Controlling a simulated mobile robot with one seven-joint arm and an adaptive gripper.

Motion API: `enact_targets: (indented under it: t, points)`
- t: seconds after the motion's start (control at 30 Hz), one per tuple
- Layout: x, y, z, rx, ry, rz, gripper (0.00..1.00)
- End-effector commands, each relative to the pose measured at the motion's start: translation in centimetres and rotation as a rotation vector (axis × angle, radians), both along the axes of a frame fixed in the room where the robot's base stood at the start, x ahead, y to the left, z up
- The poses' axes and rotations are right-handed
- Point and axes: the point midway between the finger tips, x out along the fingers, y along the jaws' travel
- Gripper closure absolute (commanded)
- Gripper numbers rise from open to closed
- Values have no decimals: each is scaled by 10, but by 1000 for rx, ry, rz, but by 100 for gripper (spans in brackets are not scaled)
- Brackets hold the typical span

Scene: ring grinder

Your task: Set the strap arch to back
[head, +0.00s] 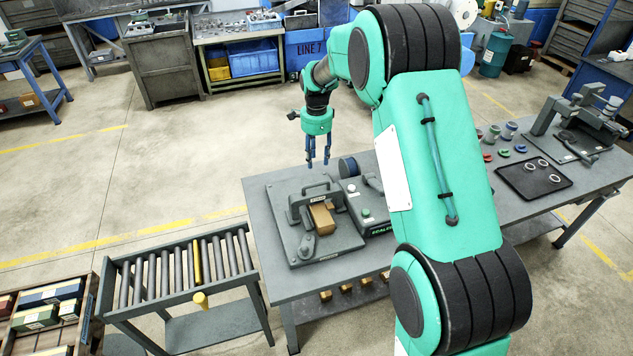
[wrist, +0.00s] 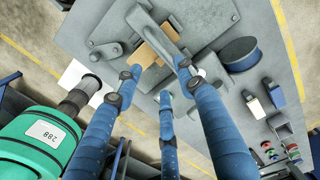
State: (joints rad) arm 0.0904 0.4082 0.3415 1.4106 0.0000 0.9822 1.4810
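The strap arch (head: 318,188) is a dark grey handle-like frame on a grey machine plate (head: 285,195) on the workbench. A tan block (head: 322,217) sits at the arch, partly covered by it. In the wrist view the tan block (wrist: 158,45) shows beyond the fingers, with grey arch parts beside it that are hard to tell apart. My gripper (head: 318,163) hangs above and behind the arch, apart from it, with its blue fingers pointing down. In the wrist view my gripper (wrist: 160,77) has its fingers spread and nothing between them.
A dark blue roll (head: 348,167) and a control box (head: 366,205) with a green button stand right of the machine. A lever with a round knob (head: 308,240) is at the plate's front. A roller conveyor (head: 175,275) stands left of the bench. My arm hides the bench's middle.

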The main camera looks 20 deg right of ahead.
Motion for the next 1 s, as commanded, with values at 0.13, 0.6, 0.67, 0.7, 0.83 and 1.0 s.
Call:
enact_targets:
  t: [0.13,0.6,0.67,0.7,0.83,1.0]
  points:
    - [0,0,-20,0,1,0,60]
    - [0,0,-93,0,0,0,60]
    - [0,0,-100,0,0,0,60]
    - [0,0,-104,0,1,0,60]
    - [0,0,-114,0,0,0,60]
    - [0,0,-118,0,-1,0,60]
